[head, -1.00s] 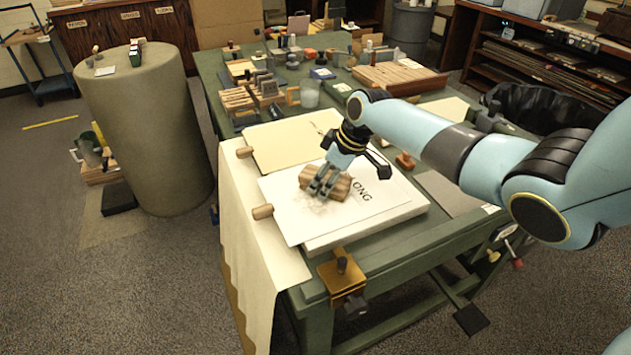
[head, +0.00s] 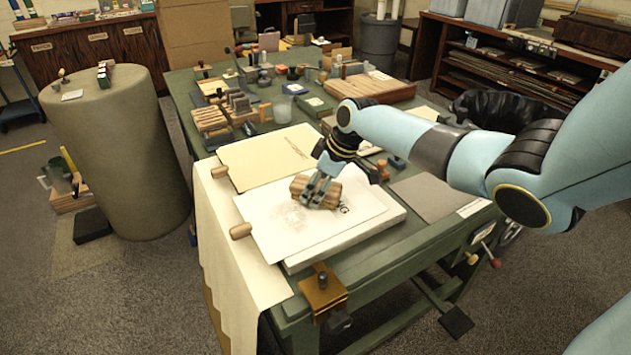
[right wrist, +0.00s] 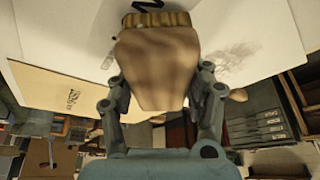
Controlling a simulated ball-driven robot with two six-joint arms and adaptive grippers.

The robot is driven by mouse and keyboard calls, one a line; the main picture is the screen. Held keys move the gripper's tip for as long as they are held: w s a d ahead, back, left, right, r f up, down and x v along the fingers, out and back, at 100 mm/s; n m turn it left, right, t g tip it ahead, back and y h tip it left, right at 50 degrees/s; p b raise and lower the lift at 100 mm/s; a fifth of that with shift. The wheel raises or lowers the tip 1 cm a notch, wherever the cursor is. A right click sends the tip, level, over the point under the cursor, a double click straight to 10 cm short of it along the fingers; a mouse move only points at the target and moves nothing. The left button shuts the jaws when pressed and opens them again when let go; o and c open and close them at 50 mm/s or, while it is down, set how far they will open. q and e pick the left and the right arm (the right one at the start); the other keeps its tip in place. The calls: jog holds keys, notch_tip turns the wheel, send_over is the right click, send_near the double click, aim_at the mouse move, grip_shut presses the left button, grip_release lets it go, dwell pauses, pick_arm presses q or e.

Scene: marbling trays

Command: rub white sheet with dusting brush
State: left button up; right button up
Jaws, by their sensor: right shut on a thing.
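The white sheet (head: 268,236) lies on a pale slab (head: 383,226) at the near end of the green table. It bears a grey smudge left of the brush and dark printed letters partly hidden by the brush. The wooden dusting brush (head: 330,186) is on the sheet, and its bristle band faces the paper in the right wrist view (right wrist: 157,72). My right gripper (head: 317,198) is shut on the brush from above, with fingers on both sides in the right wrist view (right wrist: 160,98). My left gripper is not in view.
A cream folder-like board (head: 262,163) lies beyond the sheet. Wooden blocks and small tools (head: 212,117) crowd the table's far half. A brass clamp (head: 322,292) sits on the near edge. A grey flat panel (head: 437,193) lies to the right. A large drum (head: 118,165) stands left.

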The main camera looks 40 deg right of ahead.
jog(key=shift+r+p, duration=2.4)
jog(key=shift+r, duration=0.45)
notch_tip(320, 180, up, 3)
jog(key=p, duration=0.3)
jog(key=shift+r, duration=0.1)
